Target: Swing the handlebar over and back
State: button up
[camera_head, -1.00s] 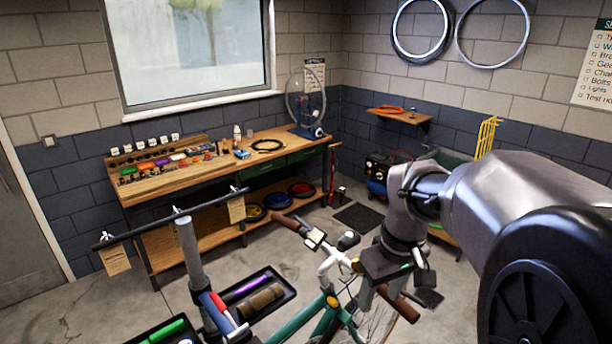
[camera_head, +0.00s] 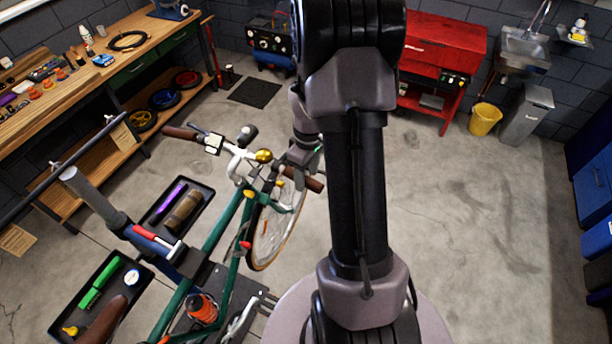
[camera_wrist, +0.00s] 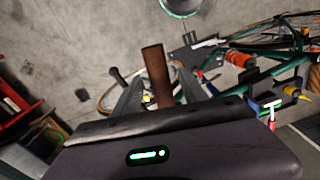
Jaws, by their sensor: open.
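The handlebar (camera_head: 233,152) is on the green bike (camera_head: 222,220), which is clamped in a stand. It has a brown grip at the left end (camera_head: 180,132) and another at the right end (camera_head: 314,184). My gripper (camera_head: 305,165) is at the right end, partly hidden by my arm. In the wrist view, a brown grip (camera_wrist: 154,66) stands between the two fingers of my gripper (camera_wrist: 158,78). The fingers are apart, one on each side of the grip. I cannot tell whether they touch it.
Trays (camera_head: 157,217) with tools lie left of the bike. A workbench (camera_head: 62,102) stands at the left. A red tool cabinet (camera_head: 444,45), yellow bin (camera_head: 485,119) and grey bin (camera_head: 527,112) line the back. The floor at the right is clear.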

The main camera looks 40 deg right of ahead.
jog(key=shift+f, duration=0.7)
jog(key=shift+w, duration=0.1)
jog(key=shift+c, duration=0.2)
grip_shut()
jog(key=shift+r, duration=0.1)
jog(key=shift+d, duration=0.1)
dwell(0.5)
